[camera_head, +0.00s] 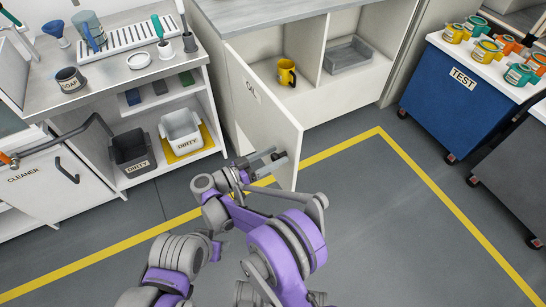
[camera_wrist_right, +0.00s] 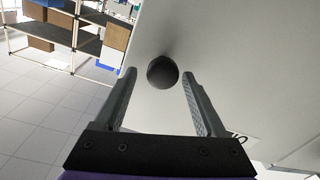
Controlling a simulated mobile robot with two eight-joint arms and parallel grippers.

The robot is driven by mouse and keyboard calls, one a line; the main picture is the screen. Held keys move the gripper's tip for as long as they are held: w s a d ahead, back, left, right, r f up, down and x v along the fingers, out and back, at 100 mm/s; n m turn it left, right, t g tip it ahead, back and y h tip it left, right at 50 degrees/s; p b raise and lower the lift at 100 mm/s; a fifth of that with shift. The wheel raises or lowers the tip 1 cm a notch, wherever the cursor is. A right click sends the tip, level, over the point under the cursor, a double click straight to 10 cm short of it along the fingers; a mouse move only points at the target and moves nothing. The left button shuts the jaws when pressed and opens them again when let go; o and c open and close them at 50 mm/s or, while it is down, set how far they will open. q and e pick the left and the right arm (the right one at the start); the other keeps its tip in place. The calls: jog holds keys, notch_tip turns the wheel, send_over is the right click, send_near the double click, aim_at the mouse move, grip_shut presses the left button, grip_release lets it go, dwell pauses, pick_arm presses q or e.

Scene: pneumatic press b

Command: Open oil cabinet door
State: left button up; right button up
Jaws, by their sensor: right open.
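The oil cabinet (camera_head: 268,72) has its white door (camera_head: 262,112), marked OIL, standing wide open. The fingers look apart from the knob. The door (camera_wrist_right: 220,65) fills the right of that view. My left gripper does not show.
A blue cart (camera_head: 452,95) marked TEST holds several coloured containers at the right. A counter (camera_head: 110,70) with bins marked DIRTY (camera_head: 133,152) stands at the left. The grey floor (camera_head: 390,220) inside the yellow line is clear right of my arm.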

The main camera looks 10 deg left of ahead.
notch_tip(320, 180, up, 9)
jog(key=shift+r+p, duration=0.15)
jog(key=shift+p, duration=0.9)
